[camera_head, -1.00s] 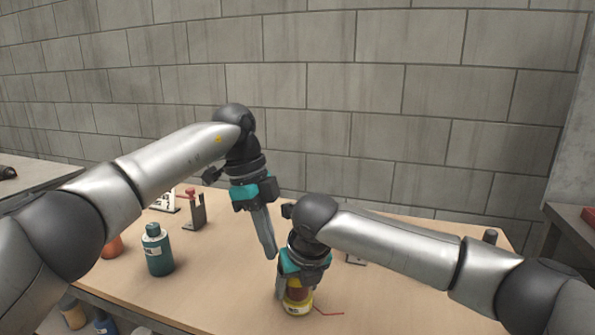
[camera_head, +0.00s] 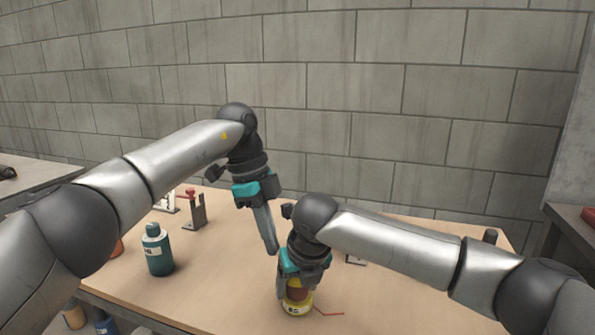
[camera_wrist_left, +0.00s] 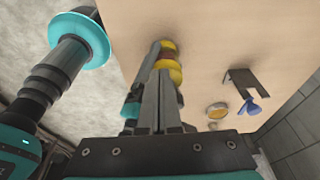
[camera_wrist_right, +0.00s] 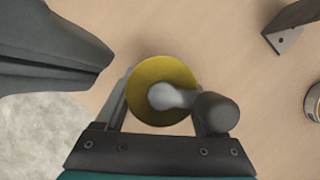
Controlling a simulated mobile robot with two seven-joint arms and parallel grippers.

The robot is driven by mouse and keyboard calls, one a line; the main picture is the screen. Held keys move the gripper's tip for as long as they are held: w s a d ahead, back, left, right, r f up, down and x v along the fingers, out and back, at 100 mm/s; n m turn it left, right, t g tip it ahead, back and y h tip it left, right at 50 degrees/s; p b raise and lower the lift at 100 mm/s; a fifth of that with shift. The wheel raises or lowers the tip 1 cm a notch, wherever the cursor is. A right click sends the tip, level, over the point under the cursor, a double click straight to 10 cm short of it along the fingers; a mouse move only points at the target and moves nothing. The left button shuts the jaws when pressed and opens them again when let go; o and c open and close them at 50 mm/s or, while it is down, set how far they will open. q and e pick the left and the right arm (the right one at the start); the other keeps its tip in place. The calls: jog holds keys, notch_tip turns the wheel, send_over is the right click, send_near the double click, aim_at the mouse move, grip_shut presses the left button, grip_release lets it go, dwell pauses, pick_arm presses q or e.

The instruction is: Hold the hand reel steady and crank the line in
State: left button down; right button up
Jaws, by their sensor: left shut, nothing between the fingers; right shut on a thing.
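The hand reel (camera_head: 297,308) is yellow with a dark red band and stands upright on the table, with a red line end (camera_head: 330,313) lying to its right. My right gripper (camera_head: 295,285) is shut on the reel, its fingers on either side. The right wrist view shows the reel's round yellow top (camera_wrist_right: 150,82) with a grey crank arm (camera_wrist_right: 170,97) and dark knob (camera_wrist_right: 216,111). My left gripper (camera_head: 272,249) is shut and empty, pointing down, above and left of the reel. Its fingers (camera_wrist_right: 85,65) also show beside the reel, apart from the knob.
A teal bottle (camera_head: 158,252) stands on the left of the wooden table (camera_head: 215,285). A dark bracket (camera_head: 196,212) with a red-topped item stands behind it. A round tin (camera_wrist_right: 314,103) lies near the reel. A block wall closes the back.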

pick_arm(q)
jog(key=shift+w+d, duration=0.3)
jog(key=shift+w, duration=0.25)
jog(key=shift+w+d, duration=0.3)
jog(key=shift+w, duration=0.25)
dwell(0.5)
dwell(0.3)
pick_arm(e)
jog(key=o, duration=1.5)
